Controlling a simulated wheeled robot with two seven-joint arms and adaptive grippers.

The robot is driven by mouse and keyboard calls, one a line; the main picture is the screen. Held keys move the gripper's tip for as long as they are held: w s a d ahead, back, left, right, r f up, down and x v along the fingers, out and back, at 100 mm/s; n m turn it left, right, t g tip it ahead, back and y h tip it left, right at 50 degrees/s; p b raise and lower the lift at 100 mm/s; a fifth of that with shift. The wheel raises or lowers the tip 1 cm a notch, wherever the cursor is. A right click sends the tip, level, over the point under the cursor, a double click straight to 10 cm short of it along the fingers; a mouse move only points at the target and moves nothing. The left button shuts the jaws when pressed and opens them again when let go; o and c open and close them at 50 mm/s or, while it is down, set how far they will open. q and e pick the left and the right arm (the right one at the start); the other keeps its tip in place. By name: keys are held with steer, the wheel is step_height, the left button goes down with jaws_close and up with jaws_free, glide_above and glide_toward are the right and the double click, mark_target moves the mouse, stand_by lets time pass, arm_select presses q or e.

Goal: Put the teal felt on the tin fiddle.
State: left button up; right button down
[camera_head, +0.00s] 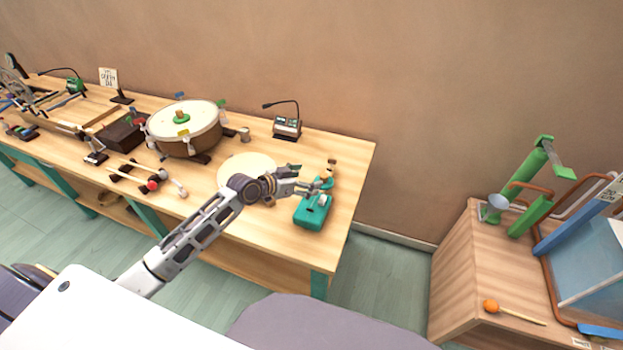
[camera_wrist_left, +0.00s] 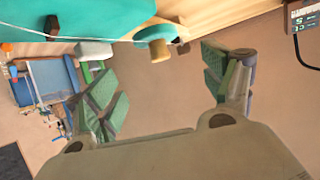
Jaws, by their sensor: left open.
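A small teal piece with a tan, wood-like knob, which looks like the teal felt (camera_head: 326,182), is at the right end of the long workbench, just behind a teal box (camera_head: 311,213). In the left wrist view the teal felt (camera_wrist_left: 156,35) shows near the top, between the finger directions and apart from both fingers. My left gripper (camera_head: 312,188) is open and empty, close beside the felt and above the bench; its green-padded fingers (camera_wrist_left: 163,75) are spread in the wrist view. I cannot tell for sure which object is the tin fiddle. My right gripper is out of view.
A large drum (camera_head: 183,129) with coloured clamps stands mid-bench. A pale disc (camera_head: 240,168) lies under my left arm. A small lamp device (camera_head: 287,127) stands behind. Mallets (camera_head: 152,185) lie at the front. A wooden cabinet (camera_head: 462,277) with tubes and a blue box stands at right.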

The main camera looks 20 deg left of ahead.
arm_select(q)
steer(key=shift+v, duration=2.15)
steer(key=shift+d, duration=0.1)
